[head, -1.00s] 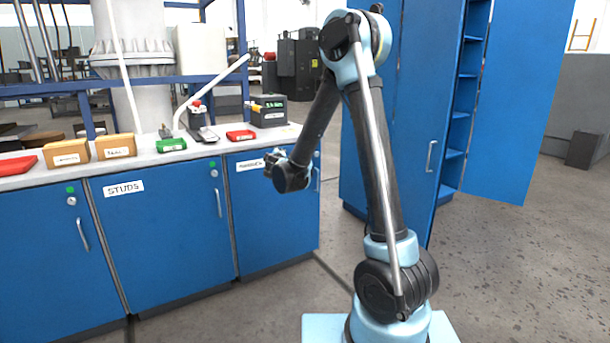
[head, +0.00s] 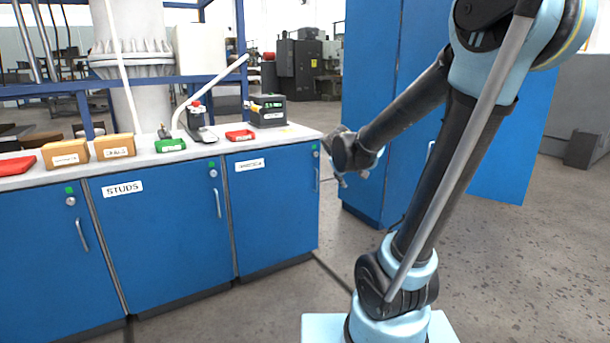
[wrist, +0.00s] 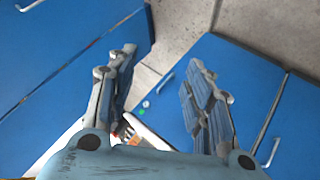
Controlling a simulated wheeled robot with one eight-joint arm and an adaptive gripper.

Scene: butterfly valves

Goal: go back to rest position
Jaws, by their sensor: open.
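My gripper (wrist: 158,100) is open in the wrist view, its two fingers spread apart with nothing between them. Beyond the fingers are blue cabinet fronts and a strip of grey floor. In the head view my gripper (head: 340,160) is at the end of my bent forearm, right of the workbench's right end and in front of the tall blue cabinet. Its fingers are small and partly hidden by the wrist there.
A white-topped workbench (head: 215,150) with blue doors stands at left, carrying cardboard boxes (head: 66,153), a green tray (head: 170,145) and a red tray (head: 240,135). A tall blue cabinet (head: 372,60) stands behind my arm. The floor (head: 500,270) at right is clear.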

